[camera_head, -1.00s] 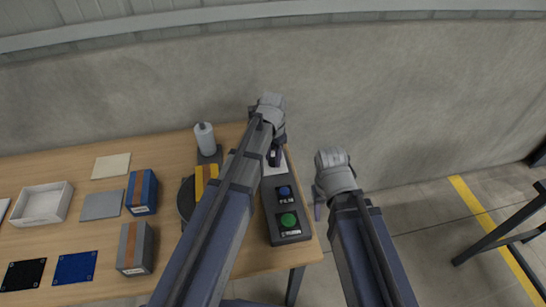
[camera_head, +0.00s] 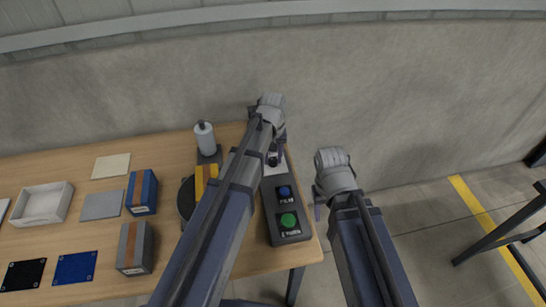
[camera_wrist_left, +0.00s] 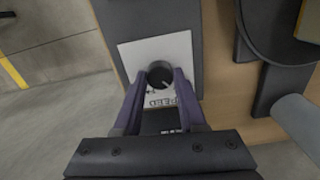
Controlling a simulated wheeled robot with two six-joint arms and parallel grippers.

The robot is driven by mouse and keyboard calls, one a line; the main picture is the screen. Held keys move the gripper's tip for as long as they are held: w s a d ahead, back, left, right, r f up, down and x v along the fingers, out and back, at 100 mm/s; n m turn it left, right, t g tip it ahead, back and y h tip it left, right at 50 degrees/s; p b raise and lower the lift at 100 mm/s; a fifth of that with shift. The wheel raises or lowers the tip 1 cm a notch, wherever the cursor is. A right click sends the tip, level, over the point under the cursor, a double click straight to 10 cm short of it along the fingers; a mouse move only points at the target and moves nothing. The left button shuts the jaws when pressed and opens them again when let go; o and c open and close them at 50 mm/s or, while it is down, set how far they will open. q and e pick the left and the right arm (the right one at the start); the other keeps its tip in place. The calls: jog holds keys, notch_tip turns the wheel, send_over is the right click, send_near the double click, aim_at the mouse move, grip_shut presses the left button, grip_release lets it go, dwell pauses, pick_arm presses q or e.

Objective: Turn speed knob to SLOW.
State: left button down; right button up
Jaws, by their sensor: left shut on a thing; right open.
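The speed knob (camera_wrist_left: 160,76) is a round black dial with a light pointer mark, on a white plate (camera_wrist_left: 182,44) lettered "SPEED" in the left wrist view. The fingers of my left gripper (camera_wrist_left: 160,84) stand on both sides of the knob and are shut on it. In the head view my left gripper (camera_head: 273,148) is at the far end of the dark control box (camera_head: 287,222), and the arm partly covers the plate. The pointer seems to aim toward the lower right in the wrist view; any speed marks are too small to read. My right gripper (camera_head: 318,200) is open and empty, right of the box.
The box has a blue button (camera_head: 284,191) and a green button (camera_head: 288,220). Blue and grey boxes (camera_head: 142,192) and a white tray (camera_head: 43,204) are further left.

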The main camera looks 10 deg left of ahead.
aim_at(273, 160)
pick_arm(q)
jog(key=shift+n, duration=0.7)
jog(key=shift+c, duration=2.4)
grip_release()
jog(key=shift+r, duration=0.1)
notch_tip(273, 160, up, 8)
jog(key=p, duration=0.8)
jog(key=shift+f, duration=0.2)
